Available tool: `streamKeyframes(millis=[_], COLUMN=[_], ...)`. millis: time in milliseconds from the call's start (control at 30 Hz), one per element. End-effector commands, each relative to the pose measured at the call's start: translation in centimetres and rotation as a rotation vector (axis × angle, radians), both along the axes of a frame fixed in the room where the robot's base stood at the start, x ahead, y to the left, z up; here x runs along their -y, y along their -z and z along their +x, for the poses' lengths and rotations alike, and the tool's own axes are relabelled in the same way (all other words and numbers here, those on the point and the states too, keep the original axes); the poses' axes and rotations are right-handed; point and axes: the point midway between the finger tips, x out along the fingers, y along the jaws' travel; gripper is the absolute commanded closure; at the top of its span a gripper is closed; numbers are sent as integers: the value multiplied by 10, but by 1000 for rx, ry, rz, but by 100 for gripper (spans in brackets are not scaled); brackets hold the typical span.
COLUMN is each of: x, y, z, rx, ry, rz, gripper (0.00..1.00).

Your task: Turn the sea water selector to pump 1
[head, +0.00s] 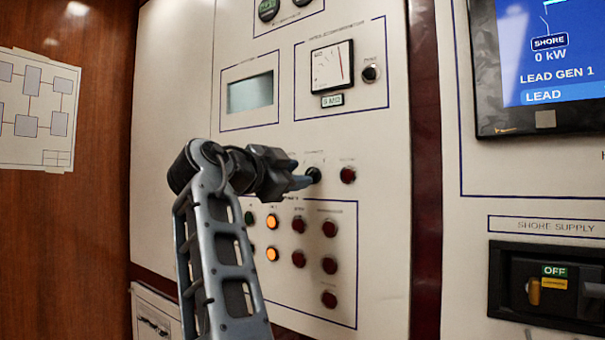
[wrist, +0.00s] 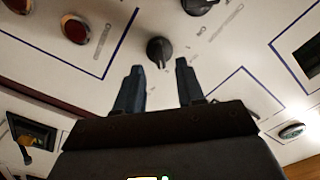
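A small black rotary knob (head: 314,174) sits on the cream panel, right at my fingertips in the head view. Its label is too small to read, so I cannot tell for sure that it is the sea water selector. In the wrist view a black knob (wrist: 160,50) stands just beyond the gap between my fingers. My gripper (head: 303,181) points at the panel from the left. In the wrist view my gripper (wrist: 159,63) is open, its two blue fingers apart with nothing between them. Contact with the knob is not visible.
Red and amber lamps (head: 272,221) fill a bordered field below. A red lamp (head: 348,175) is right of the knob. An analog meter (head: 332,67) and a small display (head: 250,93) are above. A shore supply breaker (head: 548,285) and a screen (head: 545,60) are at right.

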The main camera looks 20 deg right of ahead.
Motion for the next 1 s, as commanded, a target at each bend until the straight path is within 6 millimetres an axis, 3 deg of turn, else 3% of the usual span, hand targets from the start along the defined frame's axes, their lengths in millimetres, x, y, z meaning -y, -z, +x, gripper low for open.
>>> streamKeyframes(millis=[233, 567, 1000], x=[22, 25, 25], y=[0, 1, 1], z=[16, 18, 18], rx=[-2, -1, -1], ry=[0, -1, -1], rz=[1, -1, -1], gripper=[62, 62, 100])
